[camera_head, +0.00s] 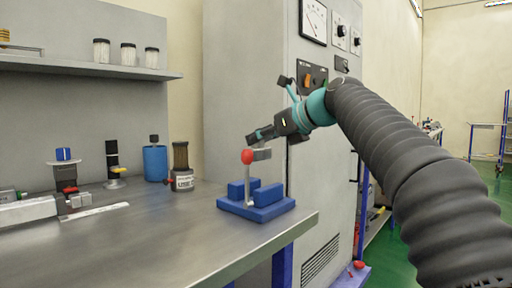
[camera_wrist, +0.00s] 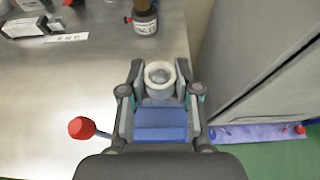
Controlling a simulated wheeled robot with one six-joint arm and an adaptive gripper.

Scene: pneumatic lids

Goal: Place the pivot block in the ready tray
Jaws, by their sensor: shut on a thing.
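My gripper (camera_head: 258,137) is above the right end of the bench, with its fingers closed around a grey piece with a round ring top (camera_wrist: 160,76), seemingly the pivot block. In the head view a grey part (camera_head: 263,154) shows just under the fingers, close to the red ball. Below is a blue fixture (camera_head: 257,212) with raised blue blocks and an upright rod topped by a red ball (camera_head: 248,157). The fixture also shows in the wrist view (camera_wrist: 160,128), between and below my fingers. I cannot clearly identify the ready tray.
A dark-topped jar (camera_head: 182,180) and a blue canister (camera_head: 155,164) stand at the back of the bench. A white box (camera_head: 28,211) and a label strip (camera_head: 95,211) lie at the left. A grey cabinet (camera_head: 310,100) rises behind my gripper. The front middle bench is clear.

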